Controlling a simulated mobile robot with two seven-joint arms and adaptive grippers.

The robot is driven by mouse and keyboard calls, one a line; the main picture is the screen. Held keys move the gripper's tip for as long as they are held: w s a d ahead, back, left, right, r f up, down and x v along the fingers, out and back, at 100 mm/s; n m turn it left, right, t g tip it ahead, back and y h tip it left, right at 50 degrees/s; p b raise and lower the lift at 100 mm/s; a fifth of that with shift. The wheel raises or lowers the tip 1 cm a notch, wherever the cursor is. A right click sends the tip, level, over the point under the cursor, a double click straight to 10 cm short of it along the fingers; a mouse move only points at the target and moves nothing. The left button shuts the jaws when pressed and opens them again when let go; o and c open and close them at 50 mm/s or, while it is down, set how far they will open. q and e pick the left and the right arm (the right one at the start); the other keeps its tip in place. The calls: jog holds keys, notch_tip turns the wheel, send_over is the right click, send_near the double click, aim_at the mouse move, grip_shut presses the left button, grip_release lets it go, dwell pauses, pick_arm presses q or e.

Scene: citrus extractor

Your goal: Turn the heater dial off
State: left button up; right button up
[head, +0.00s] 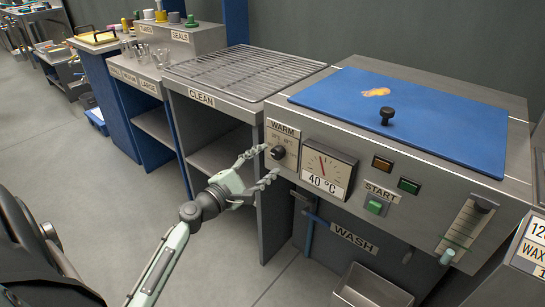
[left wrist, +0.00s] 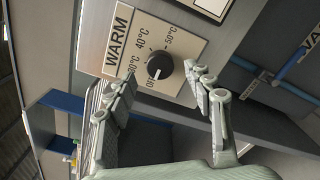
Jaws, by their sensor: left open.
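The heater dial (head: 278,152) is a small black knob on a beige WARM plate at the left end of the machine's front. In the left wrist view the dial (left wrist: 158,68) is ringed by OFF, 30, 40 and 50 °C marks. A pale mark on the knob's lower side lies near the OFF lettering; I cannot tell its exact setting. My left gripper (head: 267,160) is open in front of the plate. In the left wrist view its fingertips (left wrist: 161,76) lie on either side of the knob, with gaps visible. My right gripper is not in view.
A gauge (head: 328,170) reading 40 °C sits right of the dial. A green START button (head: 376,207) and a slider (head: 466,225) are farther right. A blue lid (head: 430,125) covers the top. The CLEAN rack (head: 240,72) stands left. Open floor lies in front.

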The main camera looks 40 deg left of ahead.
pick_arm(q)
jog(key=s, duration=0.8)
jog(key=shift+a, duration=0.3)
jog(key=s+d+f+m+g+h, duration=0.1)
jog(key=s+d+f+m+g, duration=0.2)
jog(key=f, duration=0.5)
jog(key=d+f+m+g+h, duration=0.1)
jog(key=d+f+m+g, duration=0.2)
jog(key=d+f+m, duration=0.4)
jog(key=s+d+f+m+g, duration=0.1)
jog(key=s+f+m+g, duration=0.15)
jog(key=f, duration=0.65)
jog(key=s+f+m+g+y, duration=0.4)
jog(key=s+f+m+g, duration=0.3)
jog(key=s+f+m, duration=0.6)
notch_tip(320, 180, down, 3)
jog(key=shift+s+a+f+y, duration=0.15)
jog(key=shift+s+a+y, duration=0.15)
jog(key=shift+s, duration=0.5)
jog(key=shift+m, duration=0.25)
jog(key=shift+c, duration=0.6)
